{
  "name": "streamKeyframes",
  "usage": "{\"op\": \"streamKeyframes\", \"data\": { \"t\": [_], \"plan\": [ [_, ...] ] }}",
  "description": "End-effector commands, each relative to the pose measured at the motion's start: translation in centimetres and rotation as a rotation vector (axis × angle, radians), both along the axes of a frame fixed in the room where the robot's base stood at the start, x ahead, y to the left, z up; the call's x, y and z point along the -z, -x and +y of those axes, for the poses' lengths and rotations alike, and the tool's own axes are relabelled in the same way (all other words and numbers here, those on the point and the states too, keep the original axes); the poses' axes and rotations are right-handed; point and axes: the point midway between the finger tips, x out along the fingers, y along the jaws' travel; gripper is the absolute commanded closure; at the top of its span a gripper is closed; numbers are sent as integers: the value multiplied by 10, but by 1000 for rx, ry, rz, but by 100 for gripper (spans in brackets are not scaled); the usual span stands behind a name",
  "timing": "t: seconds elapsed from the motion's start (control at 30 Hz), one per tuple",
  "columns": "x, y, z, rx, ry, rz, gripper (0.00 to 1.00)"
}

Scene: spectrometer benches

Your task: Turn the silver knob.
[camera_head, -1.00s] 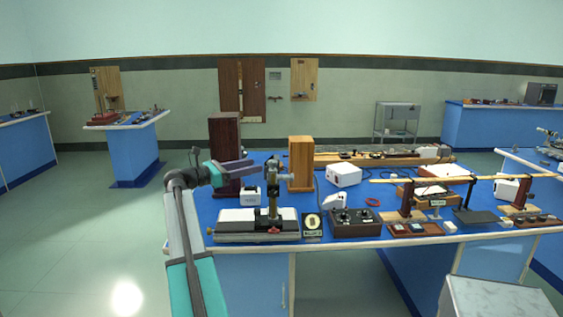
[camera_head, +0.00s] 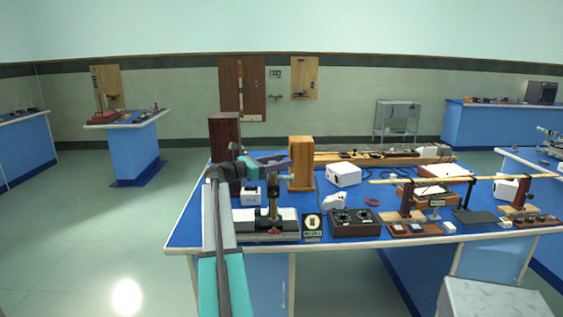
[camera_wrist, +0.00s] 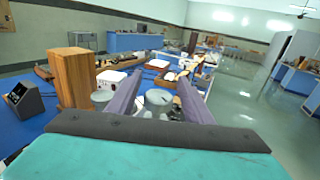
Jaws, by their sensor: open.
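A silver round knob-like part (camera_wrist: 158,97) shows between my two fingers in the wrist view, below the line of the fingertips. It seems to belong to the dark-and-brass upright instrument (camera_head: 273,203) on the near left of the bench, whose top is partly hidden by my gripper in the head view. My gripper (camera_wrist: 161,78) is open, with one finger on each side of the silver part; contact cannot be told. In the head view my gripper (camera_head: 272,161) is over the top of this instrument, pointing right.
A wooden box (camera_head: 301,163) stands just behind and right of my gripper, and a dark wooden cabinet (camera_head: 224,140) behind left. A white box (camera_head: 343,175) and a dark dial box (camera_head: 354,222) are to the right. The blue bench's left edge strip (camera_head: 190,225) is clear.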

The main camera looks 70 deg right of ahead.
Motion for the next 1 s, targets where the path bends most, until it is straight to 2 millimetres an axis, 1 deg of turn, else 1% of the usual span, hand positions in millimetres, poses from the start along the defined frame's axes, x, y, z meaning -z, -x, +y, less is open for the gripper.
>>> {"op": "streamKeyframes", "data": {
  "t": [0.13, 0.43, 0.47, 0.5, 0.7, 0.73, 0.77, 0.83, 1.0],
  "plan": [
    [0, 5, -6, -1, 0, 0, 54],
    [0, 6, -7, -1, 0, 0, 54],
    [0, 6, -7, -1, 0, 0, 55],
    [0, 6, -7, -1, 0, 0, 62],
    [0, 6, -7, 0, 0, 0, 95],
    [0, 6, -7, 0, 0, 0, 95],
    [0, 6, 0, -2, 0, 0, 95],
    [0, 7, -4, 1, 0, 0, 95],
    [0, 9, -6, -8, 0, 0, 95]
  ]
}}
